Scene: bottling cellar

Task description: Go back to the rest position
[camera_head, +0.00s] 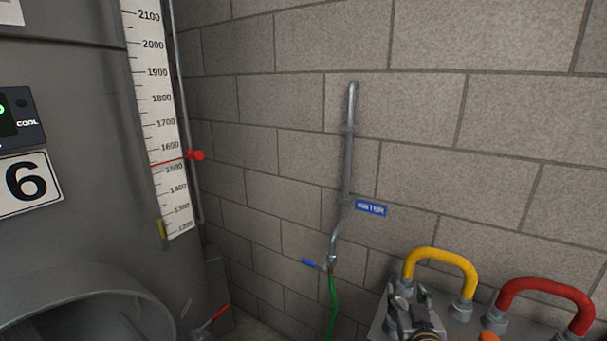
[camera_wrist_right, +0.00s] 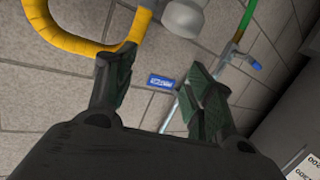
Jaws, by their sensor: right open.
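My right gripper (camera_head: 409,300) shows at the bottom of the head view, in front of the yellow pipe bend. In the right wrist view its two dark fingers (camera_wrist_right: 158,92) stand wide apart with nothing between them. My left gripper is in neither view.
A yellow pipe bend (camera_head: 441,256) and a red pipe bend (camera_head: 546,287) stand at the lower right. A water pipe (camera_head: 347,165) with a blue-handled tap (camera_head: 314,265) and green hose (camera_head: 333,304) runs down the block wall. A grey tank (camera_head: 75,110) with a level scale (camera_head: 160,110) stands left.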

